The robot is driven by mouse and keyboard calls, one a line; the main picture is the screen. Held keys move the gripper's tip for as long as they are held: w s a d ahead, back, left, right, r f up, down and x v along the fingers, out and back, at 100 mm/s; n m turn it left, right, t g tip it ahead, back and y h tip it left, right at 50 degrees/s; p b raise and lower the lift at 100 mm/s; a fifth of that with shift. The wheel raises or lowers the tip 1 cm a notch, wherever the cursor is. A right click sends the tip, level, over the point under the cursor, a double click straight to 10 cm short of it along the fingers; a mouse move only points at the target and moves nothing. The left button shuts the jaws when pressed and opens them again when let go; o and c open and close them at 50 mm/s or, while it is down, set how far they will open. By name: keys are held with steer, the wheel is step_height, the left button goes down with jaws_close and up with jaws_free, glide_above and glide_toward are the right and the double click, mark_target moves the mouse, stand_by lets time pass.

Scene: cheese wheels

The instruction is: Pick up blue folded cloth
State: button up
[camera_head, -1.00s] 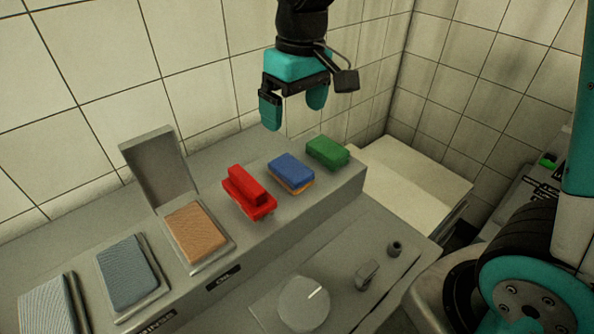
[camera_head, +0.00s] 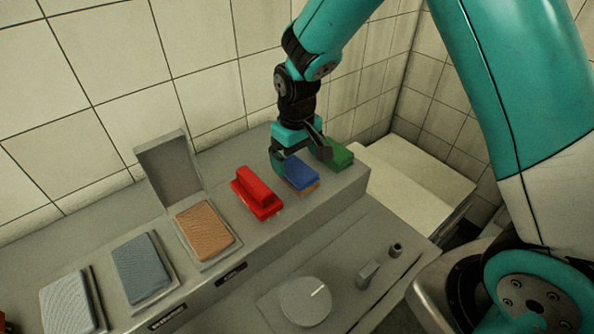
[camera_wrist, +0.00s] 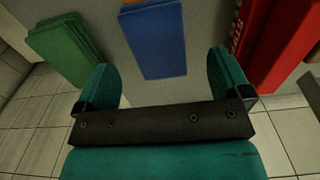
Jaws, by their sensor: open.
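The blue folded cloth (camera_head: 302,173) lies on the grey ledge, with an orange-brown layer showing under its front edge. It also shows in the wrist view (camera_wrist: 155,38), as a flat blue rectangle ahead of my fingers and roughly between their lines. My gripper (camera_head: 299,158) is open and empty. It is low over the back of the blue cloth, one teal finger toward the cloth's left side and the other toward the green cloth. In the wrist view my gripper (camera_wrist: 160,65) has its fingers spread wider than the cloth. Whether a finger touches anything cannot be told.
A green folded stack (camera_head: 340,155) lies close on the right and a red brush-like block (camera_head: 257,191) on the left. Further left are a tan pad (camera_head: 204,229) in an open-lidded box and grey pads (camera_head: 140,266). A tiled wall (camera_head: 205,95) stands behind the ledge.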

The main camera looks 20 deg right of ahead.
mark_target(297, 169)
steer(key=f, duration=0.1)
steer(key=f+p, duration=0.1)
steer(key=f, duration=0.1)
steer(key=f+p, duration=0.1)
steer(key=f, duration=0.1)
steer(key=shift+w, duration=0.25)
steer(key=shift+r, duration=0.1)
steer(key=c, duration=1.1)
steer(key=shift+o, duration=0.2)
step_height(297, 169, up, 20)
steer(key=b, duration=0.4)
steer(key=shift+o, duration=0.6)
